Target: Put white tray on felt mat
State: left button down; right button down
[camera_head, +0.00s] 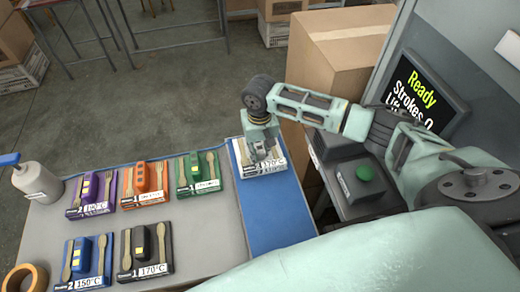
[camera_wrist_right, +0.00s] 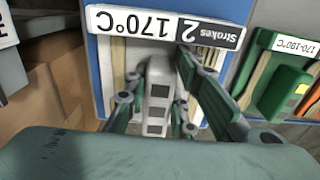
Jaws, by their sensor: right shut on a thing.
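The white tray (camera_head: 280,172) is at the far end of the blue felt mat (camera_head: 275,213). Its label reads 170°C, and wooden utensils lie on it. I cannot tell whether it rests fully on the mat or hangs just above it. My right gripper (camera_head: 263,150) comes down over the tray from above and is shut on its middle block. In the right wrist view the tray (camera_wrist_right: 165,25) shows its label upside down, and the fingers of the right gripper (camera_wrist_right: 158,95) stand on both sides of a whitish block with grey squares. My left gripper is not in view.
Purple (camera_head: 95,193), orange (camera_head: 146,183), green (camera_head: 197,173), blue (camera_head: 88,262) and black (camera_head: 147,249) trays stand on the grey table left of the mat. A bottle (camera_head: 37,182) is at far left. The mat's near part is bare.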

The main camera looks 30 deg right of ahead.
aim_at(260, 147)
jog(key=c, duration=1.5)
grip_release()
jog(key=shift+d+f, duration=0.1)
jog(key=shift+f, duration=0.1)
notch_tip(260, 147, up, 12)
jog(key=shift+r+b, duration=0.25)
jog(key=shift+b, duration=0.2)
